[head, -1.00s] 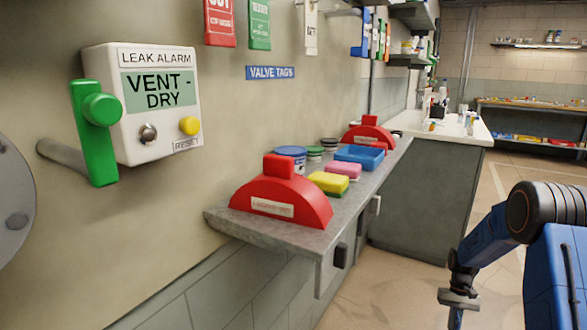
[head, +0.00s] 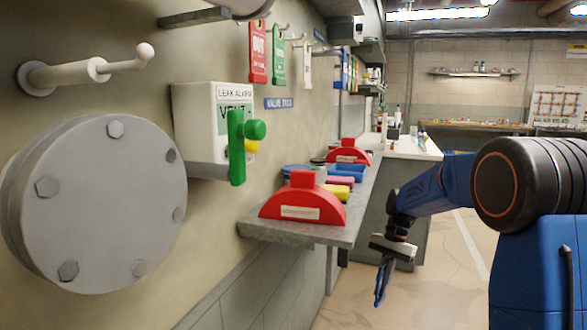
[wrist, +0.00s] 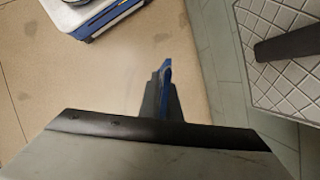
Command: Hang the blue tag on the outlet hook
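My gripper (head: 381,272) hangs low at the right of the head view, pointing down over the floor, well away from the wall. It is shut on a thin blue tag (wrist: 167,74), seen nearly edge-on between the dark fingers in the wrist view. A white wall hook (head: 115,68) with a ball end sticks out at the upper left of the head view, above a round grey flange. It is bare, and I see no readable label on it. My gripper is far to the right of this hook and lower.
A grey bolted flange (head: 100,205) and a green lever (head: 238,148) before the leak alarm box (head: 195,120) stand out from the left wall. Red (head: 257,52) and green (head: 278,54) tags hang further along. A shelf (head: 300,232) juts out below. Floor is open beyond my arm.

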